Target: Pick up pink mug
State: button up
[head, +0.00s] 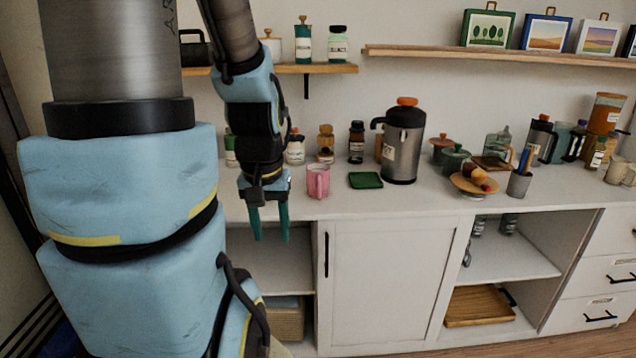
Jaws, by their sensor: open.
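The pink mug (318,183) stands upright on the white counter, near its front edge, in the head view. Its handle faces the front. My gripper (270,236) points down to the left of the mug, with its two green fingers apart and nothing between them. The fingertips show lower in the picture than the mug, in front of the cabinet. My gripper and the mug do not touch.
A green cloth or coaster (366,181) lies just right of the mug, then a grey pump flask (403,145). Several jars stand behind the mug. A fruit plate (462,186) and a pen cup (519,184) are further right. A shelf (335,69) hangs above.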

aim_at(317, 174)
jog(key=i+l+u, duration=0.1)
jog(key=u, duration=0.3)
jog(key=i+l+u, duration=0.2)
jog(key=u, duration=0.25)
jog(key=i, duration=0.05)
